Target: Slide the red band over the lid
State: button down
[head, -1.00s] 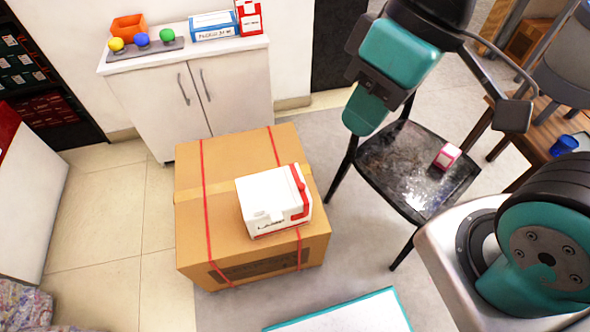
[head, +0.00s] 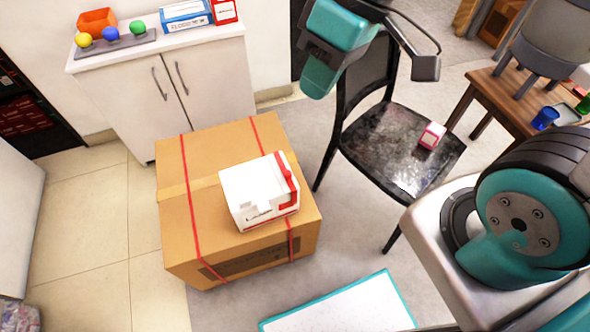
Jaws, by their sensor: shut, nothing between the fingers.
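A white box (head: 247,187) marked with dark lettering sits on top of a large brown cardboard box (head: 190,160). A red band (head: 287,178) lies at the right end of the white box's top, and red also shows on its front side. I cannot tell how far the band reaches around the white lid. Separate thin red straps (head: 190,205) run over the cardboard box. My gripper (head: 318,82) is at the upper middle, teal and dark, above and to the right of the white box and apart from it. It is shut and empty.
A black chair (head: 390,145) with a small pink-and-white box (head: 432,135) stands right of the cardboard box. A white cabinet (head: 200,95) is behind. A wooden table (head: 505,95) is at right. A teal-edged white panel (head: 340,305) lies in front.

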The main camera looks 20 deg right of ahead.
aim_at(285, 176)
jog(key=w+d+f+b, duration=0.3)
jog(key=w+d+f, duration=0.1)
jog(key=f, duration=0.8)
jog(key=w+d+f+t+y+b, duration=0.1)
jog(key=w+d+f+b, duration=0.2)
jog(key=f, duration=0.9)
jog(key=w+d+f+m+t+y+b, duration=0.1)
jog(key=w+d+f+b, duration=0.3)
jog(key=w+f, duration=0.5)
notch_tip(285, 176, down, 3)
jog(key=d, duration=0.2)
jog(key=shift+w+d, duration=0.25)
jog(key=shift+d, duration=0.1)
jog(key=a+f, duration=0.8)
jog(key=a, duration=0.1)
jog(key=shift+a+b, duration=0.3)
jog(key=shift+b, duration=0.1)
jog(key=shift+a+r, duration=0.1)
